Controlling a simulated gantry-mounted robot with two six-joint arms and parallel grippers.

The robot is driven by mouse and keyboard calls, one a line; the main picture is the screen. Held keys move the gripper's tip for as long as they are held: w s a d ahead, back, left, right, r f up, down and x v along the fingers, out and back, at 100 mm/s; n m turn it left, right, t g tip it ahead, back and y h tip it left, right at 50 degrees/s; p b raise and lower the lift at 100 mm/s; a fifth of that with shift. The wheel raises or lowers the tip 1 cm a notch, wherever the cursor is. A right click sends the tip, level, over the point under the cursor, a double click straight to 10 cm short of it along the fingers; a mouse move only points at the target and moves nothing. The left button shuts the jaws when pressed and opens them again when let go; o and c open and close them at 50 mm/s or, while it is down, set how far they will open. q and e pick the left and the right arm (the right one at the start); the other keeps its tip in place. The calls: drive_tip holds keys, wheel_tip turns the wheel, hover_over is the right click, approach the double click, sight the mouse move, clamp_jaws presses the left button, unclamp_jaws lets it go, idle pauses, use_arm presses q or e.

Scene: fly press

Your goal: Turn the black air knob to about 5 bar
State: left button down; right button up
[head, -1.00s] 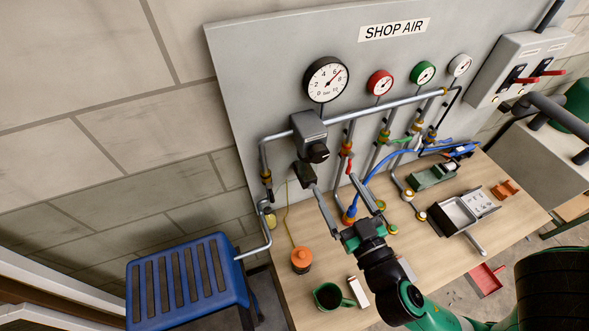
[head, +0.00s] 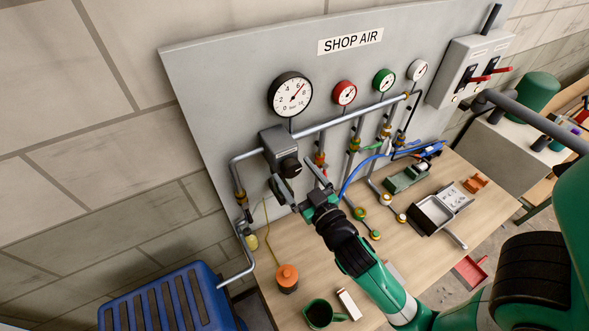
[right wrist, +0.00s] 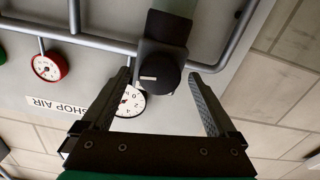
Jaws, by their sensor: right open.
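The black air knob (head: 291,168) sits on the front of the grey regulator block (head: 276,143) below the large white gauge (head: 290,95). The gauge needle points to the upper right, around 6 to 8; the exact value is too small to read. My right gripper (head: 299,180) is open and empty, close to the knob. In the right wrist view the knob (right wrist: 160,74) with a white mark shows between the two spread fingers, with a gap on each side. The gauge (right wrist: 131,101) is partly hidden there. My left gripper is not in view.
Pipes (head: 340,117) run right from the regulator, below a red gauge (head: 344,93) and a green gauge (head: 383,80). A blue hose (head: 352,178) lies to the right. An orange-lidded jar (head: 287,279) and a green mug (head: 321,314) stand on the wooden bench.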

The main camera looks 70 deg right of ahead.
drive_tip(key=shift+w+d, duration=0.25)
drive_tip(key=c, duration=1.4)
drive_tip(key=shift+n, duration=0.3)
drive_tip(key=n+p, duration=0.2)
drive_tip(key=n, duration=0.1)
drive_tip(key=shift+r, duration=0.1)
drive_tip(key=n+p, duration=0.2)
drive_tip(key=n, duration=0.3)
